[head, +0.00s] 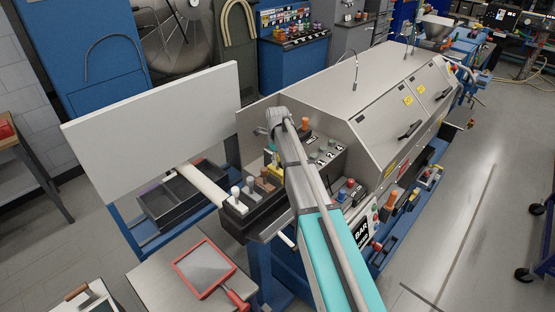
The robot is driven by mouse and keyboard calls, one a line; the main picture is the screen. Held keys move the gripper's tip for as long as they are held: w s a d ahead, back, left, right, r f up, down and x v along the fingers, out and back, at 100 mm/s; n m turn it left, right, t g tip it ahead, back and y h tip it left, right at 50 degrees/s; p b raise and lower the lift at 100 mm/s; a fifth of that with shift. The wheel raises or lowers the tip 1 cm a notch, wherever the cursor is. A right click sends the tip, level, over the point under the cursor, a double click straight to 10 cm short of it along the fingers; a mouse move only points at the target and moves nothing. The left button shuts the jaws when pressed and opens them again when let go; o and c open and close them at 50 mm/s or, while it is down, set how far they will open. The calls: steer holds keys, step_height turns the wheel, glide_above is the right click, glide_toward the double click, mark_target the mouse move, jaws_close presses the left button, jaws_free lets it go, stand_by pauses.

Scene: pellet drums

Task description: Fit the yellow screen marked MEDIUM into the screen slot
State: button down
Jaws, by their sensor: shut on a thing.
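My arm reaches up from the bottom of the head view to the dark rack at the near end of the machine. My gripper (272,143) is small here and partly hidden by my arm's end. It is shut on a small yellow piece (271,153), which looks like part of the yellow screen. Its MEDIUM marking cannot be read, and most of the screen is hidden. The dark rack (243,217) below holds several coloured knobs or handles. I cannot make out the screen slot for certain.
A red-framed screen (205,268) with a handle lies on the near grey table (150,277). A large pale panel (155,125) stands at left, above a dark divided tray (172,205). The long grey machine (375,88) extends to the right. The floor at right is open.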

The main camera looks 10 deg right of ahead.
steer(key=shift+f+b, duration=1.3)
steer(key=shift+f, duration=0.1)
steer(key=shift+c, duration=1.6)
jaws_free()
steer(key=shift+r, duration=0.2)
step_height(320, 180, up, 11)
steer(key=p, duration=1.1)
steer(key=shift+r+p, duration=0.15)
steer(key=shift+p, duration=0.2)
